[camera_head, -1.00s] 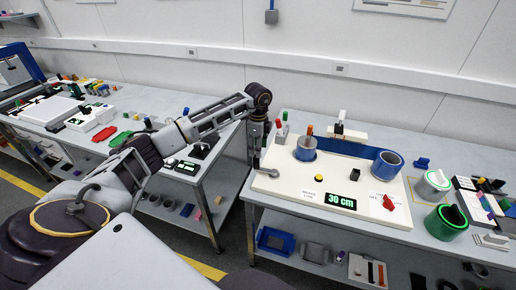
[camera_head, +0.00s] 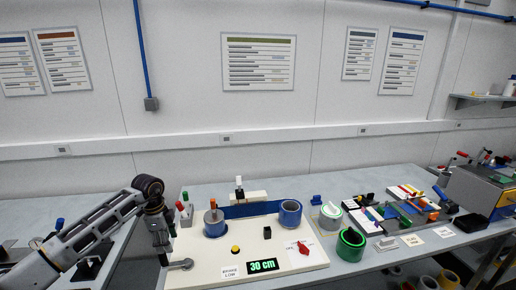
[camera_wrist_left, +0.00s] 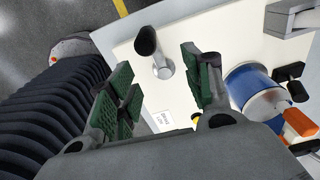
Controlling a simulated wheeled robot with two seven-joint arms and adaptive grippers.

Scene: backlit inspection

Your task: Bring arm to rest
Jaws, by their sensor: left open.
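My left arm comes in from the lower left in the head view, and its left gripper (camera_head: 164,250) hangs down at the left edge of a white board (camera_head: 210,262). In the left wrist view the gripper (camera_wrist_left: 160,95) has its two green-padded fingers spread apart with nothing between them. A grey lever with a dark knob (camera_wrist_left: 148,42) stands on the board beyond the fingertips; it also shows beside the gripper in the head view (camera_head: 182,264). The right gripper is in no view.
The table's front right (camera_head: 370,268) has some bare surface.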

